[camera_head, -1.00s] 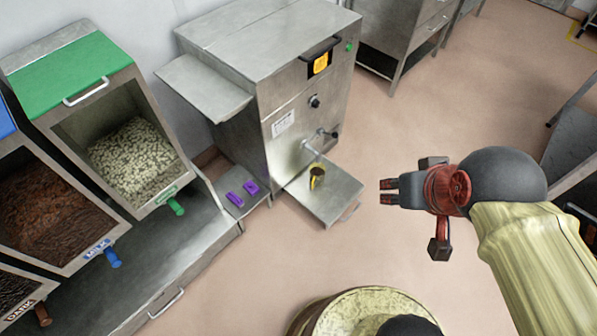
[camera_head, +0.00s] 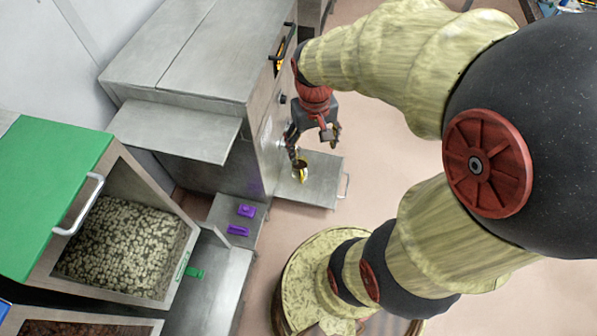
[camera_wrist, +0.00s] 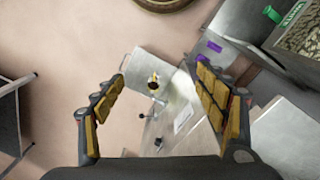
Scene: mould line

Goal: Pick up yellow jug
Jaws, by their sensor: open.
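The yellow jug (camera_head: 301,171) stands on the low metal shelf at the front of the steel machine, and it looks dark inside. In the wrist view the jug (camera_wrist: 153,86) is small and lies between my spread fingers, some way beyond them. My gripper (camera_head: 293,152) is above and beside the jug in the head view, its fingers pointing down. In the wrist view my gripper (camera_wrist: 160,98) is open with nothing between the fingers. Part of the jug's surroundings is hidden by the gripper in the head view.
The shelf (camera_head: 322,190) juts from the steel machine (camera_head: 200,50), whose side plate (camera_head: 175,130) sticks out at left. Two purple pieces (camera_head: 240,230) lie on a small ledge. A green-lidded bin (camera_head: 50,190) holds pale chips. The floor right of the shelf is clear.

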